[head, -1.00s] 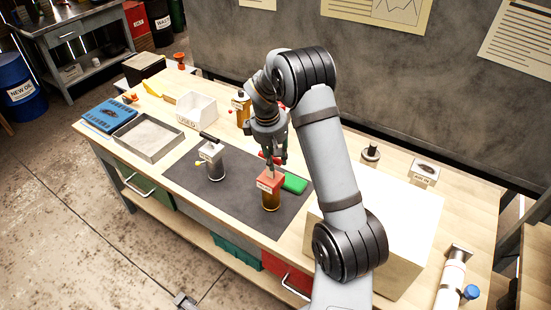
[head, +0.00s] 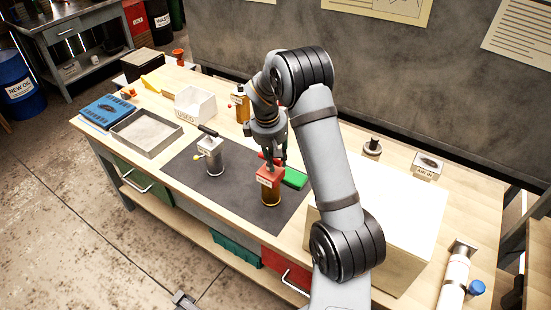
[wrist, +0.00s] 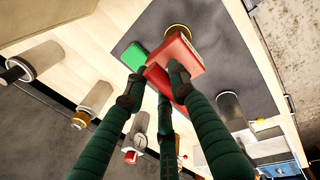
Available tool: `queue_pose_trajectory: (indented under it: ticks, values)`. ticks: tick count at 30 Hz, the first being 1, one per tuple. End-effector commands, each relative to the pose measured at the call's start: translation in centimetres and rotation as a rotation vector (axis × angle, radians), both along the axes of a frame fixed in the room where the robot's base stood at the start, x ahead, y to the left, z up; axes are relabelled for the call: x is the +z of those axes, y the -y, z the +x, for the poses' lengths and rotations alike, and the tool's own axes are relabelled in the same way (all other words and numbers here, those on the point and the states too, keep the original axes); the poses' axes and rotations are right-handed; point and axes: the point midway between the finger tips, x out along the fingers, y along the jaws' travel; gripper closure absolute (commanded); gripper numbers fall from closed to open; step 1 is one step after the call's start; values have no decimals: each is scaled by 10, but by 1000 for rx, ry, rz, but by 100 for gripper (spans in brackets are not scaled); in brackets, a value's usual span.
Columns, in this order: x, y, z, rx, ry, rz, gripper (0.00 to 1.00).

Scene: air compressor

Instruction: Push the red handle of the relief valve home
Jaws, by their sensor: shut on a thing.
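The relief valve is a red block (head: 270,176) over an amber bowl, standing upright on the dark mat. Its red handle (head: 264,156) shows at the block's far upper left, partly hidden by my gripper. My gripper (head: 276,165) reaches down from above onto the valve, its fingers closed in at the handle. In the wrist view, the dark green fingers of my gripper (wrist: 163,85) overlap the red handle (wrist: 158,76) beside the red block (wrist: 180,52). The exact finger contact is hidden, and I cannot tell how far in the handle sits.
A green block (head: 294,178) lies right beside the valve. A shallow tray (head: 146,133), a white USED bin (head: 194,104) and a large pale box (head: 410,225) stand around the mat.

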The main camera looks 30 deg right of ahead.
Motion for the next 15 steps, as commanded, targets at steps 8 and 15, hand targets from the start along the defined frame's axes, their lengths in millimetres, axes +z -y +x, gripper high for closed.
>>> queue_pose_trajectory:
  ticks: [8,15]
  values:
    - [-9,-1,-2,-2,-7,2,100]
    - [-9,-1,-2,-2,-7,2,65]
